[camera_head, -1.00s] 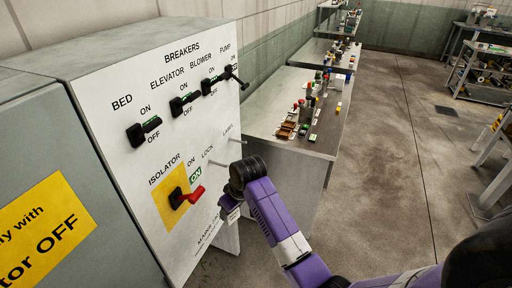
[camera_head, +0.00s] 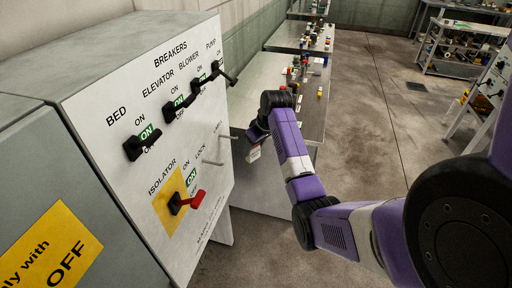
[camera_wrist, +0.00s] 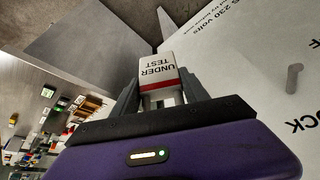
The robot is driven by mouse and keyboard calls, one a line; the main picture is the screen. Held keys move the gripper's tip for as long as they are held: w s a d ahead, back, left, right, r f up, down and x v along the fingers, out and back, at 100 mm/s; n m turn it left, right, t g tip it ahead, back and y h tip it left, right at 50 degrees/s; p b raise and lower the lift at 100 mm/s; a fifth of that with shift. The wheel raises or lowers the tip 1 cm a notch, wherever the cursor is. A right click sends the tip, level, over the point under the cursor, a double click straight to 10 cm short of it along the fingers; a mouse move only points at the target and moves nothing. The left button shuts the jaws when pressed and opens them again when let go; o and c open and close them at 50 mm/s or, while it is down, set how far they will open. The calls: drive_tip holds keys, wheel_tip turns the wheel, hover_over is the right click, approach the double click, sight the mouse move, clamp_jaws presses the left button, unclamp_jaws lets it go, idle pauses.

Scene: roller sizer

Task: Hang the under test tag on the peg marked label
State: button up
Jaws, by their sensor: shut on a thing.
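The under test tag (camera_wrist: 158,70) is white with black lettering and a red band. It is between the two fingers of my gripper (camera_wrist: 160,98), which is shut on it. In the head view my gripper (camera_head: 255,138) holds the tag (camera_head: 254,153) to the right of the cabinet face, apart from it. The peg marked label (camera_head: 229,137) is a bare pale rod at the cabinet's right edge, its lettering partly hidden. The lock peg (camera_head: 212,162) is left of and below it. One grey peg (camera_wrist: 294,77) shows in the wrist view, near upside-down lettering ending in "CK".
The cabinet (camera_head: 130,200) carries several black breaker levers and a red isolator handle (camera_head: 190,200) that sticks out below the pegs. The pump lever (camera_head: 226,74) juts out above. A bench (camera_head: 285,120) with small parts stands behind my gripper.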

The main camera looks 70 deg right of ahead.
drive_tip(key=w+f+b, duration=0.1)
drive_tip(key=w+b, duration=0.2)
drive_tip(key=w, duration=0.6)
drive_tip(key=shift+w+a+f, duration=0.3)
drive_tip(key=shift+w+a, duration=0.05)
drive_tip(key=shift+a, duration=0.05)
idle(0.7)
drive_tip(key=shift+f, duration=0.1)
idle(0.5)
drive_tip(key=o, duration=1.7)
drive_tip(key=shift+a, duration=0.1)
drive_tip(key=shift+w+a, duration=0.1)
drive_tip(key=shift+w, duration=0.05)
